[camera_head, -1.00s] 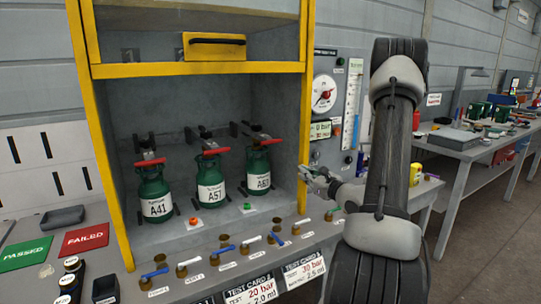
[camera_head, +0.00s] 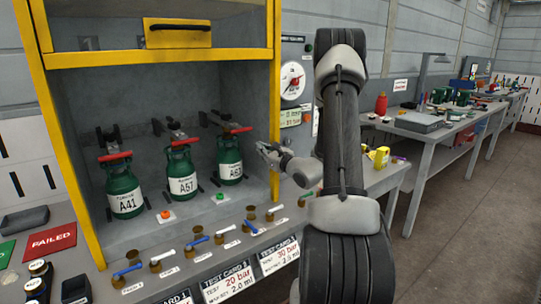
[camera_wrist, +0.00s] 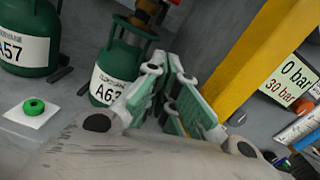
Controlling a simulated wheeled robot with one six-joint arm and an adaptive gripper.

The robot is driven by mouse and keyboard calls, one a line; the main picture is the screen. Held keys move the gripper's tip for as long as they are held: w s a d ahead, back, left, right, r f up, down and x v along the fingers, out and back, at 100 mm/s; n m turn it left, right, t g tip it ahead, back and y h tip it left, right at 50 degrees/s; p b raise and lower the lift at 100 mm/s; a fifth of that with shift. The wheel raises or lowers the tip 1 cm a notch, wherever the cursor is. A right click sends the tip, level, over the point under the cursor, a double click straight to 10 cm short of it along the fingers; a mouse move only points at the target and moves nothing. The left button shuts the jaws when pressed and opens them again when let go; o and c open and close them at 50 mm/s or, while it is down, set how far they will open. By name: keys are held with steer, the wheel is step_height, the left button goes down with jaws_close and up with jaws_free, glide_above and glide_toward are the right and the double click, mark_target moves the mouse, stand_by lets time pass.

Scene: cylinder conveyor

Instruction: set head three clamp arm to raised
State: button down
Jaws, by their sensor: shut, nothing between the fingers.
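Three green cylinders stand in the yellow-framed cabinet, labelled A41 (camera_head: 125,199), A57 (camera_head: 182,183) and A63 (camera_head: 230,170). Each has a red clamp arm lying across its top, and the third one (camera_head: 232,132), over A63, lies nearly level. My gripper (camera_head: 262,148) is shut and empty at the cabinet's right side, just right of A63 and a little lower than that red arm. In the wrist view the closed fingers (camera_wrist: 168,63) overlap the right side of A63 (camera_wrist: 105,88). Most of the third clamp arm is out of that view.
The yellow right post (camera_head: 276,100) stands close beside my gripper. A row of small valves with blue and white levers (camera_head: 197,243) runs along the front ledge. A gauge panel (camera_head: 293,80) is right of the post.

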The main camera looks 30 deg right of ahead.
steer(key=shift+w+a+r, duration=0.15)
steer(key=shift+w+r, duration=0.15)
steer(key=shift+r, duration=0.35)
steer(key=shift+w+a+r, duration=0.15)
steer(key=shift+w+r, duration=0.1)
steer(key=shift+r, duration=0.45)
steer(key=shift+w+a+r, duration=0.15)
steer(key=shift+w+r, duration=0.15)
steer(key=shift+r, duration=0.35)
steer(key=w+r, duration=0.2)
steer(key=r, duration=0.8)
steer(key=w+r+g, duration=0.1)
steer(key=w+r, duration=0.1)
steer(key=r, duration=0.9)
steer(key=shift+w+g, duration=0.3)
steer(key=shift+w, duration=0.05)
steer(key=shift+a+f, duration=0.1)
